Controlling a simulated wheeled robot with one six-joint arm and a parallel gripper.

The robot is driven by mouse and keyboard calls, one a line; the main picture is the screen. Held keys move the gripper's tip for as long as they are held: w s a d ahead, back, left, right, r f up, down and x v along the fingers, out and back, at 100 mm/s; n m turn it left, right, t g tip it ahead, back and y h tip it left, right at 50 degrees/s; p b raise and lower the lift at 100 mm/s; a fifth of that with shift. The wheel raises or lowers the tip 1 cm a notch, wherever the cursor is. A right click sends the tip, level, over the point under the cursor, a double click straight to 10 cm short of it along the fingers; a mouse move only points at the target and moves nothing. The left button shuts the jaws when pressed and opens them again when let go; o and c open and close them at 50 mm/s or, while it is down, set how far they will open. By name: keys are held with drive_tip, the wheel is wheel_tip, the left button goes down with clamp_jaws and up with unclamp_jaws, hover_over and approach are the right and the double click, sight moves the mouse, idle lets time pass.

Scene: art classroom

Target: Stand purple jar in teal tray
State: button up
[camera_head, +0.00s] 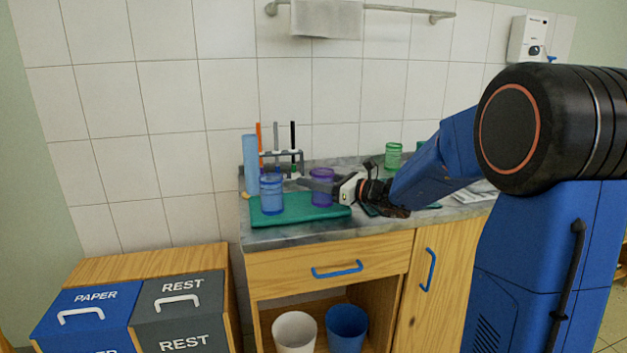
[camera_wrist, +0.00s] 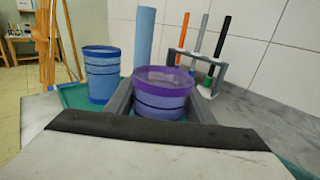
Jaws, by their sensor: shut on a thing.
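The purple jar (camera_head: 322,188) is upright at the right part of the teal tray (camera_head: 268,217) on the counter. In the wrist view the purple jar (camera_wrist: 162,94) sits between the two grey fingers of my gripper (camera_wrist: 163,98). My gripper (camera_head: 318,186) is shut on the jar, reaching in from the right. The jar's base is partly hidden, so I cannot tell whether it touches the tray. A blue jar (camera_head: 271,194) stands on the tray to the left of the purple jar, and it also shows in the wrist view (camera_wrist: 102,76).
A rack (camera_head: 284,153) with several brushes or tools and a tall light-blue cylinder (camera_head: 251,164) stand behind the tray. A green jar (camera_head: 393,156) stands farther right on the counter. The wall is close behind. Paper and rest bins (camera_head: 135,300) are at lower left.

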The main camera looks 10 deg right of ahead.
drive_tip(key=o, duration=1.1)
drive_tip(key=shift+f, duration=0.1)
drive_tip(key=shift+c, duration=0.2)
